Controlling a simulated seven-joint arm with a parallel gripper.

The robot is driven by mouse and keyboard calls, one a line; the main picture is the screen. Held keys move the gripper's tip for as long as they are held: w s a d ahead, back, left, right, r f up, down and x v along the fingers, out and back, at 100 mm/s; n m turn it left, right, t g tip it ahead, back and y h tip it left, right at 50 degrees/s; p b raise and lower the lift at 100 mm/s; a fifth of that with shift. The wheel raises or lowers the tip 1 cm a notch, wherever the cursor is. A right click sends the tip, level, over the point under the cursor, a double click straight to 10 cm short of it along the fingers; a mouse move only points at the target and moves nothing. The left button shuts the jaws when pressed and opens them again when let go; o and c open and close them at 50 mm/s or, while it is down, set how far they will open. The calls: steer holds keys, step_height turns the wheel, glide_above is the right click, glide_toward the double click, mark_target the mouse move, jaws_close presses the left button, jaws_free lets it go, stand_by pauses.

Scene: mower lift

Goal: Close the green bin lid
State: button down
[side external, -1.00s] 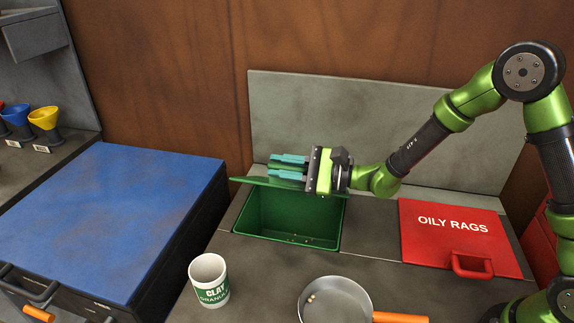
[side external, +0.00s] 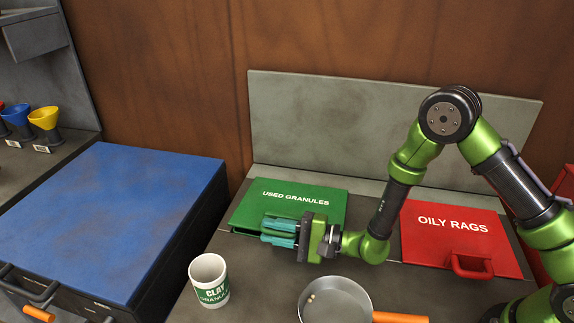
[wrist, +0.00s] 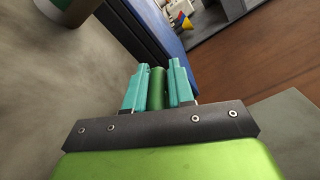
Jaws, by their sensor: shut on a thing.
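The green bin lid (side external: 293,200), marked "USED GRANULES", lies down over its bin opening in the side external view; a thin dark gap shows at its front left. My gripper (side external: 272,231) is at the lid's front edge, with its teal fingers pointing left. In the wrist view the fingers (wrist: 158,88) are shut on a green bar, the lid's handle (wrist: 157,88). Most of the handle is hidden behind the fingers in the side external view.
A red "OILY RAGS" lid (side external: 455,238) lies to the right. A white clay granules mug (side external: 208,281) and a pan (side external: 335,302) with an orange handle stand in front. A blue-topped cabinet (side external: 110,220) is on the left. A grey panel (side external: 390,130) rises behind.

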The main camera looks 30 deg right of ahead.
steer(key=shift+w+d, duration=0.15)
steer(key=shift+w, duration=0.05)
steer(key=c, duration=1.1)
jaws_free()
steer(key=shift+s, duration=0.1)
steer(key=v, duration=1.2)
steer(key=shift+r, duration=0.1)
